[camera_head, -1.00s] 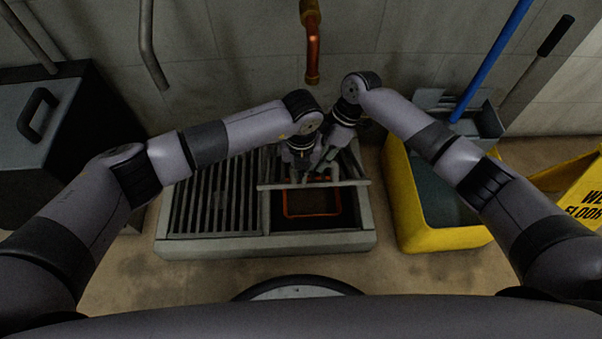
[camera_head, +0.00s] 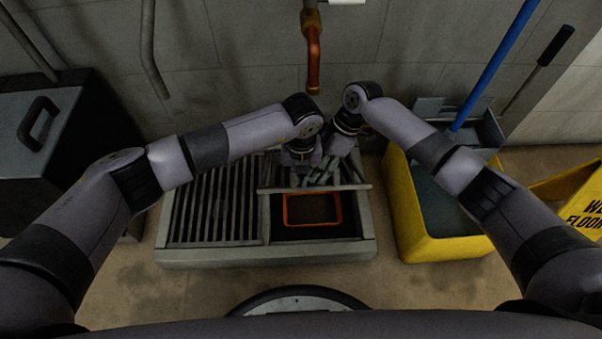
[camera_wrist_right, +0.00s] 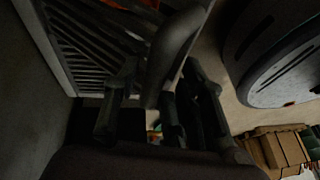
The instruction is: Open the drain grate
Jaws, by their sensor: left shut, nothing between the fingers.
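The drain grate (camera_head: 213,205) shows dark parallel slats over the left part of a grey floor drain frame (camera_head: 210,255). The right part is an open bay with an orange-rimmed basket (camera_head: 313,222) inside; a grey bar (camera_head: 315,188) crosses above it. My left gripper (camera_head: 303,178) is at the back of this bay, shut and empty. My right gripper (camera_head: 325,172) is close beside it on the right, pointing down. In the right wrist view its fingers (camera_wrist_right: 158,88) are apart, with a rounded grey piece between them; contact is unclear. The grippers partly hide the bay's back.
A yellow mop bucket (camera_head: 440,246) stands right of the drain, with a yellow wet-floor sign (camera_head: 580,205) beyond it. A dark bin (camera_head: 40,135) stands left. A copper pipe (camera_head: 313,60) hangs from the wall above the drain.

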